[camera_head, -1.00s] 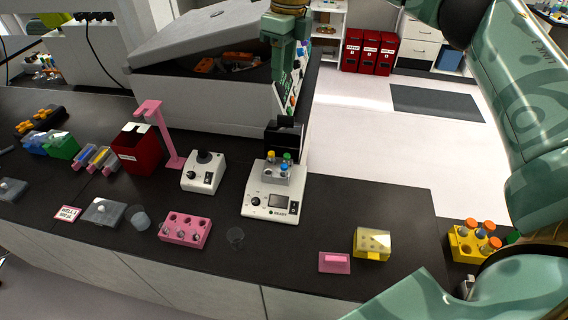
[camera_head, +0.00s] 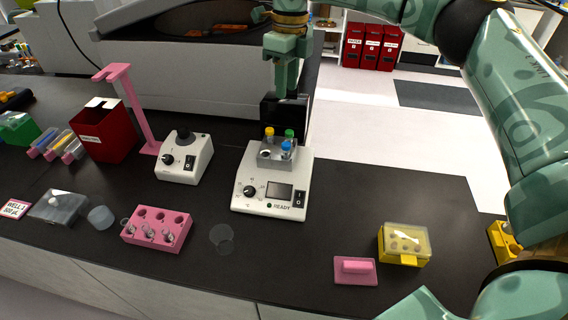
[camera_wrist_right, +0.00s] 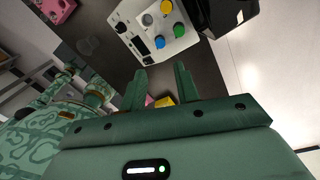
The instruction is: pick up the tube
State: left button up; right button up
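Three capped tubes stand in a grey block (camera_head: 264,155) on a white device (camera_head: 245,186): a yellow-capped tube (camera_head: 269,131), a green-capped tube (camera_head: 289,134) and a blue-capped tube (camera_head: 286,146). The right wrist view also shows the yellow cap (camera_wrist_right: 166,7), the green cap (camera_wrist_right: 178,29) and the blue cap (camera_wrist_right: 160,42) beyond the fingertips. My right gripper (camera_head: 286,94) points down behind and above the block, in front of a dark upright panel. Its two fingers (camera_wrist_right: 160,68) are apart, with nothing between them. My left gripper is not in view.
A white mixer (camera_head: 184,158) and a pink rack (camera_head: 157,229) stand to the left of the device. A yellow box (camera_head: 404,245) and a pink block (camera_head: 355,270) are at the right front. A large grey machine (camera_head: 190,70) stands behind.

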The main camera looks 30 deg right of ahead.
jog(key=b, duration=0.1)
send_over(287, 144)
jog(key=w, duration=0.1)
notch_tip(287, 144, down, 11)
jog(key=shift+r, duration=0.1)
jog(key=f, duration=0.3)
jog(key=s+f+b, duration=0.1)
jog(key=f, duration=0.1)
jog(key=shift+f, duration=0.3)
grip_shut()
